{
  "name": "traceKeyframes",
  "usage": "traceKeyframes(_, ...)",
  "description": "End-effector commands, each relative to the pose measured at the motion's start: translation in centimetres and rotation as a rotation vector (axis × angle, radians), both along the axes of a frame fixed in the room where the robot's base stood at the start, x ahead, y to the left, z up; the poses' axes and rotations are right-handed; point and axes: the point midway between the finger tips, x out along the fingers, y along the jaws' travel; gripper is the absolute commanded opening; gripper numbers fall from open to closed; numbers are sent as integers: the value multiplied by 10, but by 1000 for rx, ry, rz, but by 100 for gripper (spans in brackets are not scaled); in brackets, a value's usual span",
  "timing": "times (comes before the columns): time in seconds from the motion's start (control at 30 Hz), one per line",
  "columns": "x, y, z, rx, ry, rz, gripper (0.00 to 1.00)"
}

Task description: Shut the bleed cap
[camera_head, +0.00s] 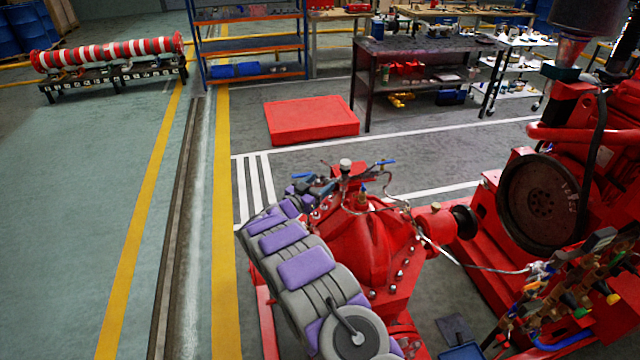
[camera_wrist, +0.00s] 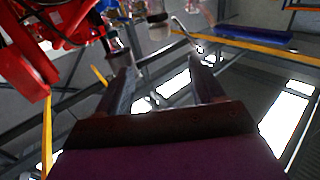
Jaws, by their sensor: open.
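The red pump (camera_head: 375,240) stands in the lower middle of the head view. On its top is a small fitting with a pale round cap (camera_head: 346,165), which looks like the bleed cap, between thin pipes and blue-handled valves (camera_head: 386,162). My gripper (camera_head: 322,187) is just left of this fitting and slightly lower in the picture. In the wrist view its two dark fingers (camera_wrist: 165,80) are spread with nothing held between them. A pale cylindrical fitting (camera_wrist: 158,28) lies beyond the fingertips, apart from them. I cannot tell whether the cap is open or shut.
A red engine with a dark flywheel (camera_head: 543,198) stands at the right. Thin silver pipes (camera_head: 455,258) run from the pump toward it. A red box (camera_head: 311,122), a dark workbench (camera_head: 420,48) and blue shelving (camera_head: 250,45) stand behind.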

Motion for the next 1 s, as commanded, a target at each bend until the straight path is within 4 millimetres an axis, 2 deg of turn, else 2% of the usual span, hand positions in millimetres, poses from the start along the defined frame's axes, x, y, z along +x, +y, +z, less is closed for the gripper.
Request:
traceKeyframes(0.17,10,-22,11,-34,-21,15,68)
traceKeyframes(0.33,31,-67,36,-113,-63,84,68)
traceKeyframes(0.53,46,-114,50,-188,-81,199,68)
traceKeyframes(0.67,49,-135,50,-214,-72,288,68)
traceKeyframes(0.8,47,-153,42,-216,-52,391,68)
traceKeyframes(1.0,33,-165,25,-181,-22,553,68)
